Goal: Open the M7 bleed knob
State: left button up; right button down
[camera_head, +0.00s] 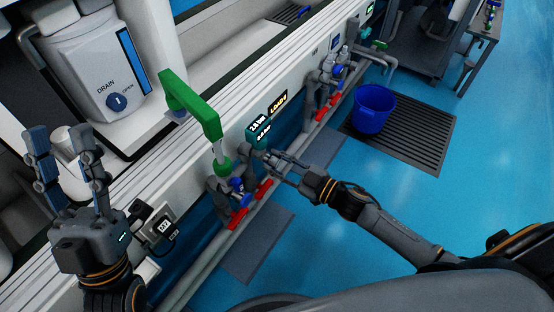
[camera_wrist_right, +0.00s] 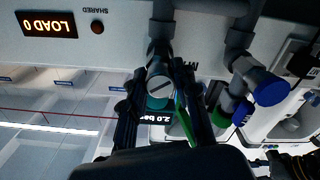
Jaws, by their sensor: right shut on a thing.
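A grey round knob with a slot across its face (camera_wrist_right: 160,84), likely the M7 bleed knob, sits between the fingers of my right gripper (camera_wrist_right: 160,100) in the right wrist view. An "M" label next to it is partly hidden by a finger. In the head view my right gripper (camera_head: 271,160) reaches the pipework under the bench front, just below the teal pressure display (camera_head: 258,131); the knob is too small and covered to make out there. My left gripper (camera_head: 62,145) is open and empty, fingers pointing up, at the left of the bench.
A green angled part (camera_head: 196,108) stands above the bench edge. A "LOAD 0" display (camera_head: 278,103) is on the bench front.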

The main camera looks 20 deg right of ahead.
jog(key=n+p, duration=0.1)
jog(key=n, duration=0.2)
jog(key=shift+n, duration=0.4)
jog(key=n, duration=0.2)
jog(key=shift+n, duration=1.4)
pick_arm(q)
jog(key=w+f+g+y, duration=0.1)
jog(key=w+f+g, duration=0.2)
jog(key=w+f, duration=0.1)
jog(key=shift+w+d+g+y, duration=0.3)
jog(key=shift+w+d+g, duration=0.1)
jog(key=shift+w, duration=0.1)
pick_arm(e)
jog(key=shift+n, duration=0.9)
pick_arm(q)
jog(key=shift+r, duration=0.1)
pick_arm(e)
jog(key=c, duration=1)
grip_release()
pick_arm(q)
jog(key=shift+r, duration=0.1)
